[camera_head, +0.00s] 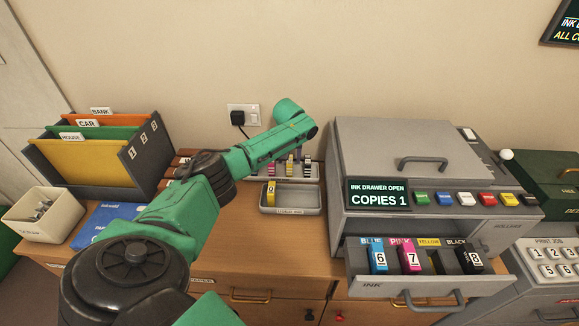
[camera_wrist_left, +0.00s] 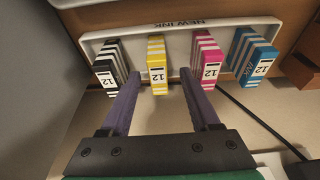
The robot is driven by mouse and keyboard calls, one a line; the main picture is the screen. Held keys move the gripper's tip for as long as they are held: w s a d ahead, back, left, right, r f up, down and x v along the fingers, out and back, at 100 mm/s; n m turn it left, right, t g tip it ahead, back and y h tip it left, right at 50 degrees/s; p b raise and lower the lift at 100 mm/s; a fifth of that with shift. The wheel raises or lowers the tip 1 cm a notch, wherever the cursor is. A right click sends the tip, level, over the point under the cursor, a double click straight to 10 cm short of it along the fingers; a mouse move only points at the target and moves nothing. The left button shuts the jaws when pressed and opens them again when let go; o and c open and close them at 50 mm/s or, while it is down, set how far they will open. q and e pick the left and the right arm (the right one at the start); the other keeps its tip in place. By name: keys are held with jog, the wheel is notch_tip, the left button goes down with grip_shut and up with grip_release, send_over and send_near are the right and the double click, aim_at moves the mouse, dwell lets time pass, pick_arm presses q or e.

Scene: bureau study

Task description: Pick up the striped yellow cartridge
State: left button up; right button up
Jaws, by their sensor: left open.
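The striped yellow cartridge (camera_wrist_left: 156,62), marked 12, stands in the white NEW INK rack (camera_wrist_left: 120,38) in the left wrist view, between the striped black (camera_wrist_left: 109,66) and striped pink (camera_wrist_left: 208,60) cartridges. My left gripper (camera_wrist_left: 160,75) is open, its two purple fingers pointing at the rack. The yellow cartridge lies in line with the gap between the fingertips; I cannot tell whether they reach around it. In the head view the yellow cartridge (camera_head: 290,168) shows small below my green arm, which hides most of the gripper. My right gripper is not in view.
A grey tray (camera_head: 308,210) holding a yellow cartridge marked 0 (camera_head: 271,193) sits in front of the rack. The printer's open ink drawer (camera_head: 400,287) holds blue, pink and black cartridges; its yellow slot is empty. A folder box (camera_head: 150,150) stands left. A striped blue cartridge (camera_wrist_left: 252,55) stands at the rack's end.

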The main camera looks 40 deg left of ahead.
pick_arm(q)
jog(key=shift+w, duration=0.1)
jog(key=shift+c, duration=0.6)
grip_shut()
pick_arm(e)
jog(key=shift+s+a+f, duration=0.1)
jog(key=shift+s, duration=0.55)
pick_arm(q)
jog(key=shift+r, duration=0.1)
